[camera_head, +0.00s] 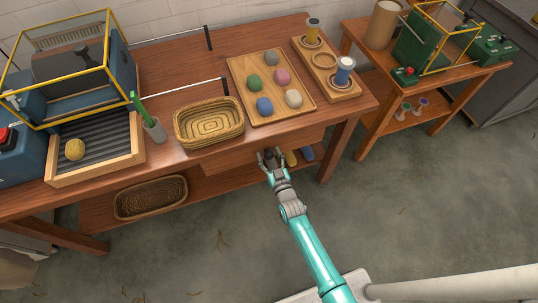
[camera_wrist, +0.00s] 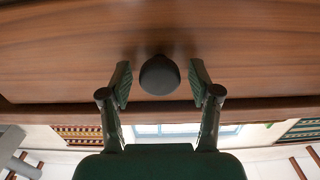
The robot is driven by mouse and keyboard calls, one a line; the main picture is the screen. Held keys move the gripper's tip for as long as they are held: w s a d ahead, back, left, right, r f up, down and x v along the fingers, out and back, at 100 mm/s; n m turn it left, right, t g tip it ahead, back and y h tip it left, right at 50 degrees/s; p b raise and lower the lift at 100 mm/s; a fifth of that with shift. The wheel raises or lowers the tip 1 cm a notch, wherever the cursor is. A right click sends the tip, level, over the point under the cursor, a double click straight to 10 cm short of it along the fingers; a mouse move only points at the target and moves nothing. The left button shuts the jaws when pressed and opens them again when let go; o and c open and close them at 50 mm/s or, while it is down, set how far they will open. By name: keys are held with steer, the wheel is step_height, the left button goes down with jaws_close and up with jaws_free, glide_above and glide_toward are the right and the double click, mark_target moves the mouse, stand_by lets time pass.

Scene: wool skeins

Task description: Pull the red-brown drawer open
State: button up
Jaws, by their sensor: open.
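The red-brown drawer (camera_head: 232,156) sits under the front edge of the wooden table, and its front faces me. The drawer front fills the upper part of the wrist view (camera_wrist: 60,60). A dark round knob (camera_wrist: 159,75) stands out from it. My gripper (camera_head: 269,156) is at the drawer front, below the tabletop. In the wrist view my gripper (camera_wrist: 160,82) is open, with one finger on each side of the knob and a visible gap on both sides. In the head view my gripper hides most of the knob.
On the tabletop are a wicker basket (camera_head: 238,136), a wooden tray (camera_head: 240,98) of coloured wool balls and a spool rack (camera_head: 346,91). A dark basket (camera_head: 150,198) sits on the lower shelf.

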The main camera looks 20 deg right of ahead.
steer(key=shift+w, duration=0.1)
jaws_close()
stand_by(0.3)
